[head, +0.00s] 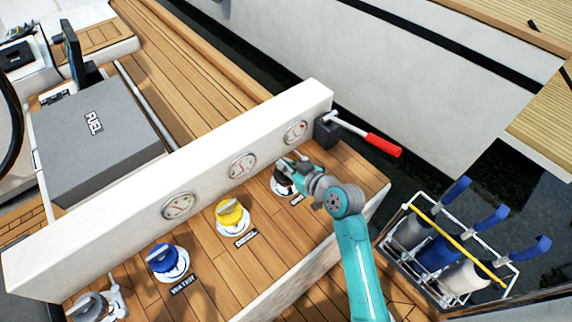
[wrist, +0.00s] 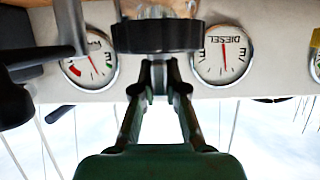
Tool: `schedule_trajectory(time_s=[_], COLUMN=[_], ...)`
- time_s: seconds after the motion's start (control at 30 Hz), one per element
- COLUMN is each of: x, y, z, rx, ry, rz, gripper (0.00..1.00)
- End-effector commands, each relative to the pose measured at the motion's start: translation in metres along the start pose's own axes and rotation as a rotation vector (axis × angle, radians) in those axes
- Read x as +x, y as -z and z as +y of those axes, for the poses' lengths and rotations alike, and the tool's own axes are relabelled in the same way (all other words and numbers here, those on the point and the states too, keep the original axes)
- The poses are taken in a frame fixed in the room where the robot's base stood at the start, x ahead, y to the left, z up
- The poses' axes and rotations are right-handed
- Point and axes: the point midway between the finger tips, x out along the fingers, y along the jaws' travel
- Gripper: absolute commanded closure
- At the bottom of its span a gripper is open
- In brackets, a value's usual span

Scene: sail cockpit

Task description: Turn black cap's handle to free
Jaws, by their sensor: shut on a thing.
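The black cap (head: 279,188) sits on its white round base on the wooden deck, at the right end of a row of caps. My gripper (head: 290,174) is over it and hides much of it in the head view. In the wrist view the black cap (wrist: 157,36) is a dark disc at top centre. My gripper (wrist: 160,68) reaches up to it there with its fingers close together. It is shut on the cap's handle, which is mostly hidden between the fingertips. The handle's angle cannot be made out.
A yellow cap (head: 229,212) and a blue cap (head: 162,258) stand to the left. A low white wall (head: 215,172) with round gauges runs behind them. A red-handled lever (head: 383,145) juts out at the right. A wire rack (head: 392,262) with fenders stands lower right.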

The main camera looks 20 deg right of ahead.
Motion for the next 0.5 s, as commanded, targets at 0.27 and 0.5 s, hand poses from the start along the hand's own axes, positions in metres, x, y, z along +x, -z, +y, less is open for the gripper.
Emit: schedule_trajectory(time_s=[0.27, 0.5], x=[0.0001, -0.0033], y=[-0.0011, -0.0011], z=[-0.0005, 0.0000], rx=[0.001, 0.001], ry=[0.001, 0.000], rz=[-0.002, -0.002], gripper=[0.63, 0.63])
